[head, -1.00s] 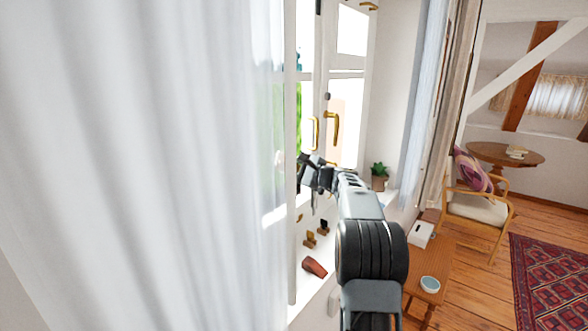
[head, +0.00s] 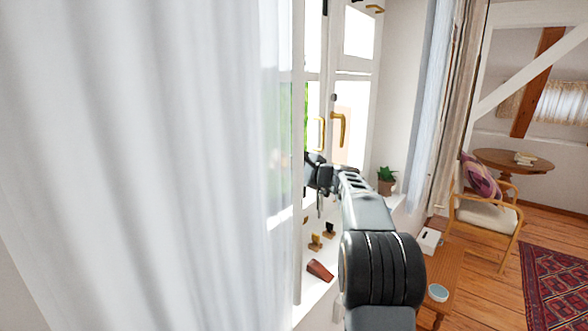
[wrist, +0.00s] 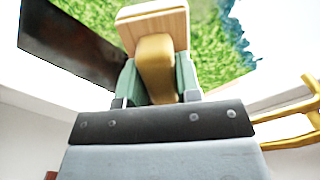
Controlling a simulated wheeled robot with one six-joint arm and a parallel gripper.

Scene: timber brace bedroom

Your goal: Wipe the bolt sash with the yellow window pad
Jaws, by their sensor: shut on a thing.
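My gripper (wrist: 150,85) is shut on the yellow handle of the window pad (wrist: 154,62). The pad's pale wood-coloured block (wrist: 152,20) is at the far end, before the glass. The white window sashes (head: 351,75) carry brass handles (head: 338,130); I cannot tell for sure which one is the bolt sash. Whether the pad touches the glass is unclear.
A sheer curtain (head: 180,160) covers the left and part of the window. On the sill are a reddish-brown wedge (head: 320,270), small yellow and dark pieces (head: 316,242), and a potted plant (head: 386,182). A brass handle (wrist: 290,122) is right of my gripper in the wrist view.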

